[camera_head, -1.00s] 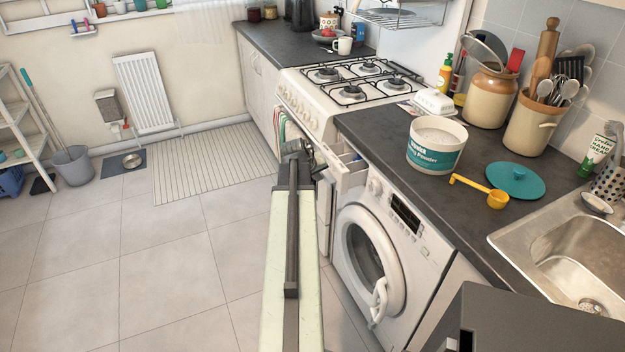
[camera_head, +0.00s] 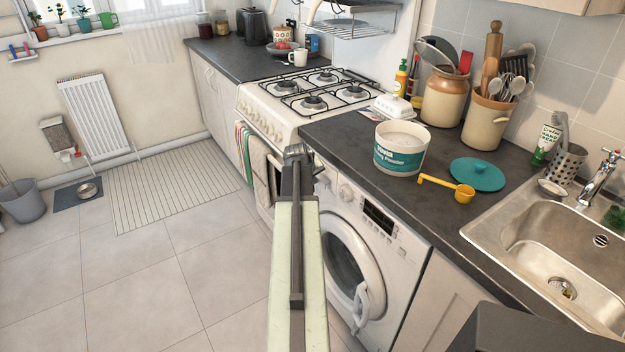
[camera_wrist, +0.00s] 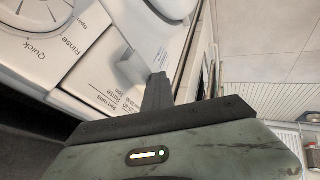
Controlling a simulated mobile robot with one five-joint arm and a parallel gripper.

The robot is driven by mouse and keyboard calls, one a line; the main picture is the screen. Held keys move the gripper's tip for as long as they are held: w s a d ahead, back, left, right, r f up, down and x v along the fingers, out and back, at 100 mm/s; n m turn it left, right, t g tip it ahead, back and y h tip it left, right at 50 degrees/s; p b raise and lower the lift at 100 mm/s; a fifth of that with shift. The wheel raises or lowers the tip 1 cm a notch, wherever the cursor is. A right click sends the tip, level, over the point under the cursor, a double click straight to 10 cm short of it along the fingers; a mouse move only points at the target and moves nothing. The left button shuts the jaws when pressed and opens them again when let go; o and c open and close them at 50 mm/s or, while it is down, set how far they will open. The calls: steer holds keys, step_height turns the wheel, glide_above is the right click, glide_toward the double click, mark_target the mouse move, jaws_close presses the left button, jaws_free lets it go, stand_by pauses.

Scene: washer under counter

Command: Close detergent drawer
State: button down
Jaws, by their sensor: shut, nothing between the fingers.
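The white washing machine (camera_head: 372,240) stands under the dark counter with its round door shut. Its detergent drawer is at the upper left of its front, mostly hidden behind my gripper (camera_head: 299,153) in the head view. In the wrist view the white drawer front (camera_wrist: 108,88) shows printed text and a small grey block. The shut, empty fingers (camera_wrist: 157,88) are right beside this front, at its right edge. They look touching or very close. I cannot tell whether the drawer is fully flush with the panel.
A white cooker (camera_head: 290,105) with towels stands left of the washer. A washing powder tub (camera_head: 400,150), yellow scoop (camera_head: 463,192) and teal lid (camera_head: 478,175) sit on the counter (camera_head: 440,190). A sink (camera_head: 560,240) is at right.

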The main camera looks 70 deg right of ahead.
steer(key=shift+s+d+r, duration=0.15)
steer(key=shift+d, duration=0.25)
steer(key=w+a+r+p, duration=0.1)
steer(key=a+r+p, duration=0.6)
steer(key=a, duration=0.3)
steer(key=shift+w+r+p, duration=0.35)
steer(key=shift+w+p, duration=0.05)
steer(key=shift+p, duration=0.15)
